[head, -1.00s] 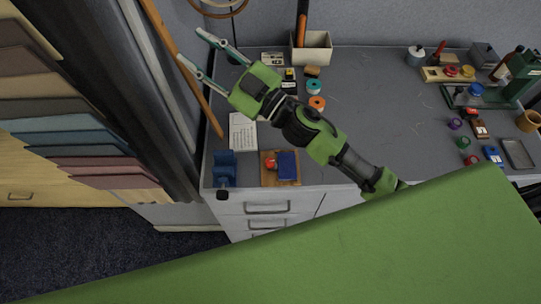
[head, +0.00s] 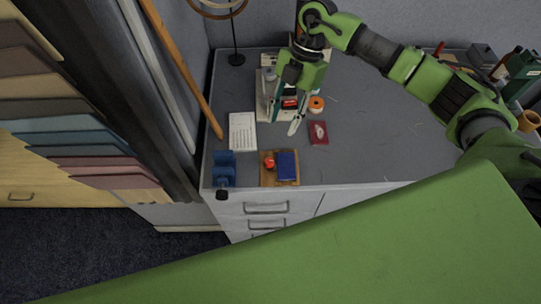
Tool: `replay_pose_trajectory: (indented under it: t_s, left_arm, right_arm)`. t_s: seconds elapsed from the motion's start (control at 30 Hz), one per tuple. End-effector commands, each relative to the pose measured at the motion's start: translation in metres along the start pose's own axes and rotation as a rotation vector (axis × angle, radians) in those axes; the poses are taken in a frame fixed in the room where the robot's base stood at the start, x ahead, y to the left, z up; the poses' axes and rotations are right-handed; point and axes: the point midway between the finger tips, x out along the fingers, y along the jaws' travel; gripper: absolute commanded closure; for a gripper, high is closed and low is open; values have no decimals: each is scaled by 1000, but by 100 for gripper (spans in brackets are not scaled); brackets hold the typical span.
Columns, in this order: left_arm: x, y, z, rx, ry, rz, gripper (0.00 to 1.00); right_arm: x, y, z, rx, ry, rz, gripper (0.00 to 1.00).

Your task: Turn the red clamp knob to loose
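The red clamp knob (head: 269,160) is a small round red knob at the left of a wooden board (head: 279,183). A dark blue block (head: 287,165) sits on the board just right of it. The board lies near the front edge of the table. My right gripper (head: 283,124) points downward, with its two pale fingers spread apart and nothing visible between them. It is above the table, behind the knob in the picture and apart from it. The knob is in plain sight. My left gripper is not in view.
A blue vise-like fixture (head: 224,168) stands left of the board at the table's (head: 365,130) front edge. A white printed sheet (head: 242,131) lies behind it. A dark red card (head: 318,132) and an orange-rimmed spool (head: 316,104) are right of my gripper. The table's middle is clear.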

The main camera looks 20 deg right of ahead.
Motion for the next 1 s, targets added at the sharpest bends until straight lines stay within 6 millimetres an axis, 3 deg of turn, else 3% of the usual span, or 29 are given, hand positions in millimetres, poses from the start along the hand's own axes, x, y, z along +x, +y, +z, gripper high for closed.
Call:
replay_pose_trajectory:
  t_s: [0.17,0.6,0.8,1.0]
  left_arm:
    - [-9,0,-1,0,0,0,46]
    - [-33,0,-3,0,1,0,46]
    - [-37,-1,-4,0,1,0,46]
    - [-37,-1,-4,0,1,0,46]
  right_arm:
    - [20,-2,-2,2,2,-7,66]
    - [110,-2,-3,-1,4,-4,66]
    - [131,-1,-2,-2,3,-2,66]
    - [137,-1,-2,-3,3,-1,66]
